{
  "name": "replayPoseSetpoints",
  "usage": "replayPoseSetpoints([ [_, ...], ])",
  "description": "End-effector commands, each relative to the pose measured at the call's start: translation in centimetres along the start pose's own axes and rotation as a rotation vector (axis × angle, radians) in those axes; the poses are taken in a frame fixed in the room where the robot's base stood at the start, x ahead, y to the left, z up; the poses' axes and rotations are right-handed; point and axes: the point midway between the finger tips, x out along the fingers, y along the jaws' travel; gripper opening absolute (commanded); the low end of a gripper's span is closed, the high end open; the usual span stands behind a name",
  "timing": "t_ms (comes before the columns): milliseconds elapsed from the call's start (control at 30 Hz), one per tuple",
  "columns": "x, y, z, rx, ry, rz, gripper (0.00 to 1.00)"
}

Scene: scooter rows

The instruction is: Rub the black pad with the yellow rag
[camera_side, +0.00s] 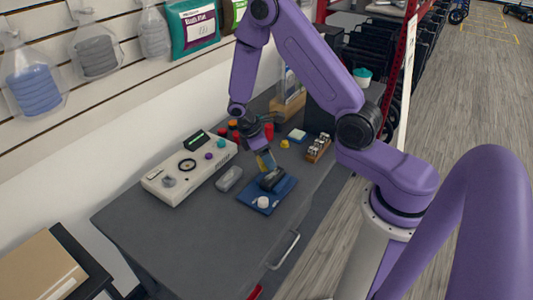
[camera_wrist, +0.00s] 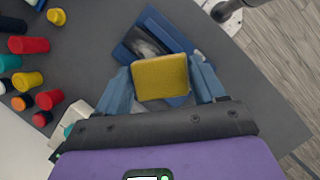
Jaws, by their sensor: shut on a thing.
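The yellow rag (camera_wrist: 160,78) looks like a small thick block, held between the two blue fingers of my gripper (camera_wrist: 162,84). In the side view my gripper (camera_side: 264,162) points down, with the rag just above or at the dark pad; I cannot tell whether they touch. The black pad (camera_side: 272,180) lies on a blue mat (camera_side: 248,196), beside a small white round thing (camera_side: 263,202). In the wrist view the dark pad (camera_wrist: 147,44) shows beyond the rag on the blue mat (camera_wrist: 128,52), and the rag hides part of the mat.
A white device with knobs (camera_side: 160,187) and a clear grey box (camera_side: 229,179) stand left of the mat. Red and other coloured pieces (camera_side: 268,131) stand behind, and a wooden rack (camera_side: 319,148) stands to the right. The table's front left (camera_side: 160,235) is clear.

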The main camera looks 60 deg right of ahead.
Motion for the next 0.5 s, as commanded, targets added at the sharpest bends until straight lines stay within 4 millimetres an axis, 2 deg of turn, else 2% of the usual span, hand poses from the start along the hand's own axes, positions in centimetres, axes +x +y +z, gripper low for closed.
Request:
replayPoseSetpoints([
  [500, 4.0, 0.0, -1.5, -0.003, -0.003, 0.000, 0.41],
])
